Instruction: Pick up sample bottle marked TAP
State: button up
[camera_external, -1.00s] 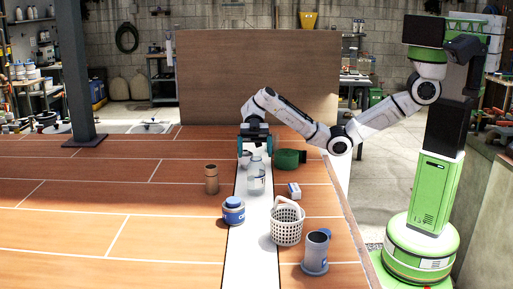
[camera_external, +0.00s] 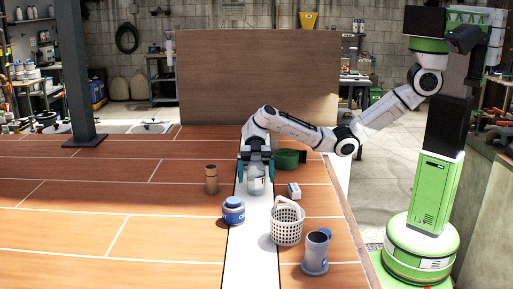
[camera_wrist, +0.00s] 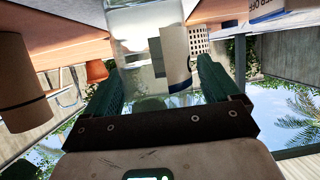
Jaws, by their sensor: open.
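A clear bottle (camera_external: 256,186) with a pale label stands upright on the white strip. The lettering on its label is too small to read in full. My gripper (camera_external: 256,174) points down over it with the jaws open, one finger on each side of the bottle's upper part. In the wrist view the bottle (camera_wrist: 130,30) fills the top middle, beyond and between the fingers of my gripper (camera_wrist: 158,75). I cannot tell whether either finger touches it. The bottle's top is hidden by the gripper in the outside view.
A brown cylinder (camera_external: 211,180) stands left of the bottle. A blue-and-white jar (camera_external: 233,214), a white basket (camera_external: 287,226) and a grey mug-like vessel (camera_external: 315,255) stand nearer the camera. A small white-and-blue box (camera_external: 294,191) and a green round object (camera_external: 291,158) are to the right.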

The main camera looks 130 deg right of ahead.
jog(key=shift+c, duration=0.2)
jog(key=c, duration=1.1)
jog(key=shift+r, duration=0.25)
